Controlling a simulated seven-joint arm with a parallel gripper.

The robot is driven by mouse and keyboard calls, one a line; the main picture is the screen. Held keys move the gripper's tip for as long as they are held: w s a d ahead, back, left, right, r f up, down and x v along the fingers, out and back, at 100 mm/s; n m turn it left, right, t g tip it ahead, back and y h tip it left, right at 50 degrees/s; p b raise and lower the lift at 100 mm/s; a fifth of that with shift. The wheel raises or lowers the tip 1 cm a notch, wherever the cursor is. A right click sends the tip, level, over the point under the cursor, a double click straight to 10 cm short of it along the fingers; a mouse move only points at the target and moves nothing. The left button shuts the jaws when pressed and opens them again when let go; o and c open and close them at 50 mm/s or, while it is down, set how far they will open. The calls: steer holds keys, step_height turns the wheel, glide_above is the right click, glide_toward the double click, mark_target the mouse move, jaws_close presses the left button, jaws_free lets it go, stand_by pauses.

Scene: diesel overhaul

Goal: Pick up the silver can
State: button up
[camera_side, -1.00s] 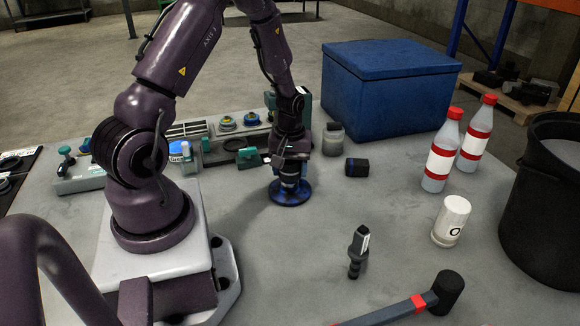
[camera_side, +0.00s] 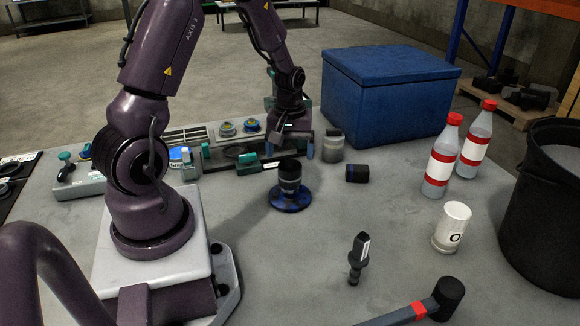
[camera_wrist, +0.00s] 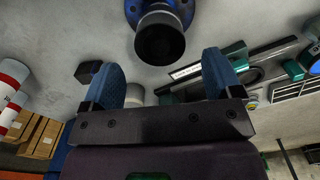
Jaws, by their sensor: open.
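A grey, silvery can (camera_side: 333,148) stands upright at the back of the bench, in front of the blue box. My gripper (camera_side: 290,148) is open and empty just left of it in the side view, apart from it. In the wrist view my gripper (camera_wrist: 163,80) shows two blue fingers spread wide. A pale round thing (camera_wrist: 136,94) shows partly between them, mostly hidden by the gripper body; it may be the can. A black cylindrical part on a blue disc base (camera_side: 290,198) stands upright in front of my gripper, and also shows at the top of the wrist view (camera_wrist: 160,38).
A small dark block (camera_side: 357,172) lies just right of the can. A green-and-grey fixture (camera_side: 225,155) runs along the left. The blue box (camera_side: 390,95), red-capped bottles (camera_side: 440,165), white can (camera_side: 452,226), black tool (camera_side: 358,258) and hammer (camera_side: 445,298) are to the right.

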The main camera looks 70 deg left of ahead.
mark_target(290, 166)
step_height(290, 166, up, 5)
steer(key=s+d+r+m+t, duration=0.1)
steer(key=d+r+m+t, duration=0.2)
steer(key=d+r+m, duration=0.65)
steer(key=s+d+r+m+t, duration=0.2)
steer(key=s+d+r+m, duration=0.2)
steer(key=s+d+r, duration=0.4)
steer(key=d, duration=0.2)
steer(key=shift+s+d+t, duration=0.15)
steer(key=shift+d+t, duration=0.15)
steer(key=shift+o, duration=0.6)
